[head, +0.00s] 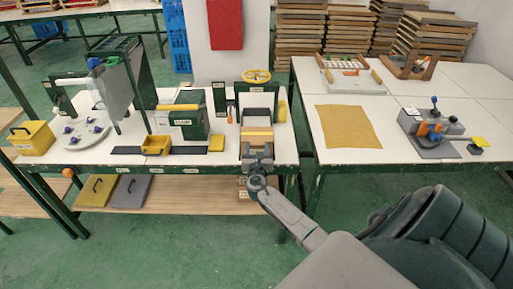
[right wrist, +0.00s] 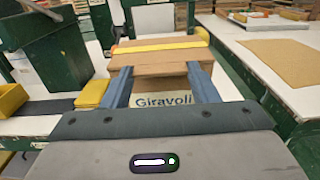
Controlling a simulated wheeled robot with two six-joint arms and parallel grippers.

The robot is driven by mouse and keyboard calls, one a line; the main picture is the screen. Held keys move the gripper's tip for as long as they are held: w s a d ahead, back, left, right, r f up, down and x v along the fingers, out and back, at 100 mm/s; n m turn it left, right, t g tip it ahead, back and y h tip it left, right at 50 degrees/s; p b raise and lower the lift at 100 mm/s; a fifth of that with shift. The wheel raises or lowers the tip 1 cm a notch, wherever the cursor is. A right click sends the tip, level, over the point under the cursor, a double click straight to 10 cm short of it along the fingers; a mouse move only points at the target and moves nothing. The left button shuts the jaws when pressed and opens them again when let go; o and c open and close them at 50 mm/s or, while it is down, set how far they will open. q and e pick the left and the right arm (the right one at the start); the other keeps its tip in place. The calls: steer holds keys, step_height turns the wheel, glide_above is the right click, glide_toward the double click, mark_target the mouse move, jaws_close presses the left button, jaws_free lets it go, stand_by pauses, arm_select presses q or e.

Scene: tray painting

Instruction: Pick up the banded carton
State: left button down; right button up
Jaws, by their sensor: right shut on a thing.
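The banded carton (head: 258,142) is a brown box with a yellow band across its top, at the front of the left bench in the head view. It also shows in the right wrist view (right wrist: 155,59), between my fingers. My right gripper (head: 257,158) reaches it from the front. In the right wrist view its two blue-grey fingers (right wrist: 161,84) stand at either side of the carton's near end, shut on it. The carton's underside is hidden, so I cannot tell whether it touches the bench. My left gripper is not in view.
Behind the carton stands a green frame with a yellow handwheel (head: 257,76). Left of it are a yellow block (head: 216,143), a yellow bin (head: 157,145) and a green machine (head: 182,119). The right table holds a tan sheet (head: 347,127). A floor gap separates the tables.

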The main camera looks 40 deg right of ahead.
steer(key=o, duration=1.1)
steer(key=b+v, duration=0.2)
steer(key=v, duration=0.8)
steer(key=shift+s+a, duration=0.25)
steer(key=shift+s, duration=0.05)
